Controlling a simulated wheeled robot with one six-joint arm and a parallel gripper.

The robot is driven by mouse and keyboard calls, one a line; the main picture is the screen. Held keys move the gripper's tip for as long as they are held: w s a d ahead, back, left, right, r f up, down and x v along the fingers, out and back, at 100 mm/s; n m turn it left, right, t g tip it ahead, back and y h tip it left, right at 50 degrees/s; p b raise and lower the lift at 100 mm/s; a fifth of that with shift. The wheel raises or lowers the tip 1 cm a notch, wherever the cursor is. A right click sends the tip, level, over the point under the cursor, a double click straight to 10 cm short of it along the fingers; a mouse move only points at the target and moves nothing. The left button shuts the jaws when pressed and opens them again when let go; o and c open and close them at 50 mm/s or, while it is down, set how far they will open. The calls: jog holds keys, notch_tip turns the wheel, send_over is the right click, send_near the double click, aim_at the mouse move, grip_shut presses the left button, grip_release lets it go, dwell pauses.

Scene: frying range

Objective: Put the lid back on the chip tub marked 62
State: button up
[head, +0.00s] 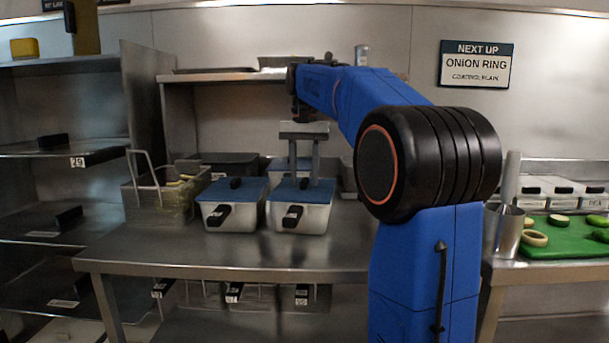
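Two steel tubs with blue lids stand side by side on the steel table. The left tub (231,217) has its blue lid (252,188) on, with a black knob. The right tub (313,219) also has a blue lid (318,192) on it, with a black knob (303,184). Each tub has a black piece on its front; no number is readable there, so I cannot tell which is marked 62. My gripper (303,178) points down over the right tub's lid. Its two fingers stand apart, one on each side of the knob, with a gap visible; contact is unclear.
A wire fry basket (160,200) stands left of the tubs. Darker containers (222,160) stand behind them, close to the back wall. A green board (568,243) with sliced vegetables lies at right. The table front (240,252) is clear. Shelves (30,240) stand at left.

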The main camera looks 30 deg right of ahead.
jog(key=shift+r, duration=0.1)
notch_tip(320, 180, up, 12)
dwell(0.6)
